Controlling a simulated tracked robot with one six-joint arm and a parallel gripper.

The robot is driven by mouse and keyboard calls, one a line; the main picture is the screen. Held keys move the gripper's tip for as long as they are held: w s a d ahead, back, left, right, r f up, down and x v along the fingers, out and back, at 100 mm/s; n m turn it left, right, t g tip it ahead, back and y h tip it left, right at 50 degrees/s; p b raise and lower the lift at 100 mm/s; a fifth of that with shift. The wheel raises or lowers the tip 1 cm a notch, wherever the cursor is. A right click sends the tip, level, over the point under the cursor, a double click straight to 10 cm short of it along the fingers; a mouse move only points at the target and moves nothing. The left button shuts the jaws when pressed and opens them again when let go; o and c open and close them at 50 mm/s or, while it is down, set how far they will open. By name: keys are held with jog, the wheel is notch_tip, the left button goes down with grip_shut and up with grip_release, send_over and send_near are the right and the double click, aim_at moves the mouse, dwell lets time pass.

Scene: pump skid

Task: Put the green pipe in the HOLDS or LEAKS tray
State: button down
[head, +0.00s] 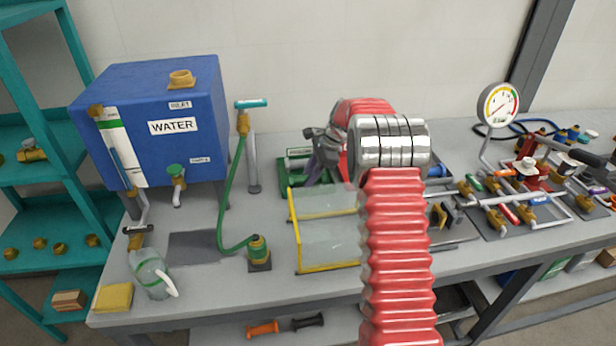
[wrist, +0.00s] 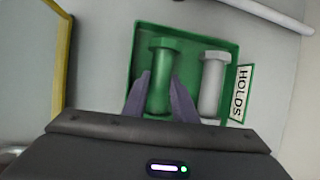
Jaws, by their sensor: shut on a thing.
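The green pipe (wrist: 160,78), with a hex-shaped head, stands out between my gripper's (wrist: 153,98) two purple fingers in the wrist view. My gripper is shut on it. The pipe is over or inside the green HOLDS tray (wrist: 143,38); I cannot tell whether it touches the floor of the tray. A white pipe (wrist: 212,85) lies in the same tray, to the right and apart from the green one. In the head view the tray (head: 287,188) shows behind the clear screen, and my red arm hides part of this area. I cannot make out the LEAKS tray.
A yellow-edged clear screen (head: 297,245) stands on the bench in front of the tray. A blue water tank (head: 150,100) and a green hose (head: 228,195) are to the left. A pressure gauge (head: 498,104) and several pipe fittings crowd the right.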

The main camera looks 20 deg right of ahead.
jog(key=c, duration=1.4)
grip_release()
jog(key=shift+o, duration=0.2)
jog(key=v, duration=1.3)
jog(key=shift+d+r, duration=0.2)
jog(key=shift+r, duration=0.15)
